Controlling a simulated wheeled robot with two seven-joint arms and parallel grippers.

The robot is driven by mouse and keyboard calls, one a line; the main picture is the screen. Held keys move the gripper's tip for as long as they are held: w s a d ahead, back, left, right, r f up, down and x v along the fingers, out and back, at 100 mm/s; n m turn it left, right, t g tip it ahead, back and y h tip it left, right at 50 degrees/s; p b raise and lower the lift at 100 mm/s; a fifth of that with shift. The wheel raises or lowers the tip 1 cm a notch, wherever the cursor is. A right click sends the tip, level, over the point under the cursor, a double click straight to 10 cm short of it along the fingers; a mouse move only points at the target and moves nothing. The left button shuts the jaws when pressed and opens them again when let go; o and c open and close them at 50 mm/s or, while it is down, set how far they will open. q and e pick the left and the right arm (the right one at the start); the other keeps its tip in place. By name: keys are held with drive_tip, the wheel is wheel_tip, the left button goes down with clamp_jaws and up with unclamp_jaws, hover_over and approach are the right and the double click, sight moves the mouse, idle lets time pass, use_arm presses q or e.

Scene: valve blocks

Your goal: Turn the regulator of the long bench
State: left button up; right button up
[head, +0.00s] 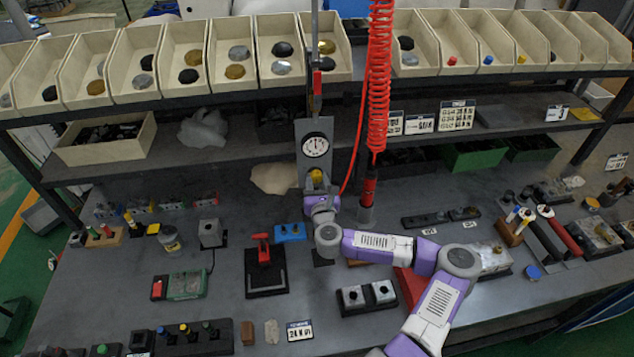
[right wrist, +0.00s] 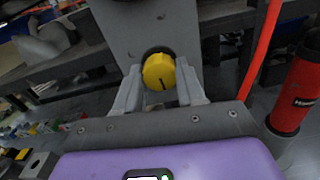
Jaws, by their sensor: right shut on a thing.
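The regulator is a yellow round knob (head: 317,175) on a grey upright plate, below a white dial gauge (head: 315,146). In the right wrist view the knob (right wrist: 159,71) shows a dark mark low on its face. My right gripper (right wrist: 158,80) has one finger on each side of the knob and is shut on it. In the head view my right gripper (head: 318,187) reaches up to the knob from below, and its fingertips are hard to make out. My left gripper is not in view.
A coiled red hose (head: 379,75) hangs just right of the plate and ends at a red tool (head: 368,188). A shelf with several cream bins (head: 186,60) runs above. Valve blocks, a red-handled clamp (head: 263,250) and a green meter (head: 187,285) stand on the grey bench.

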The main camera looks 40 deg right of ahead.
idle(0.5)
drive_tip(key=o, duration=1)
drive_tip(key=shift+o, duration=0.2)
drive_tip(key=v, duration=0.7)
drive_tip(key=shift+s+a, duration=0.15)
drive_tip(key=shift+s, duration=0.1)
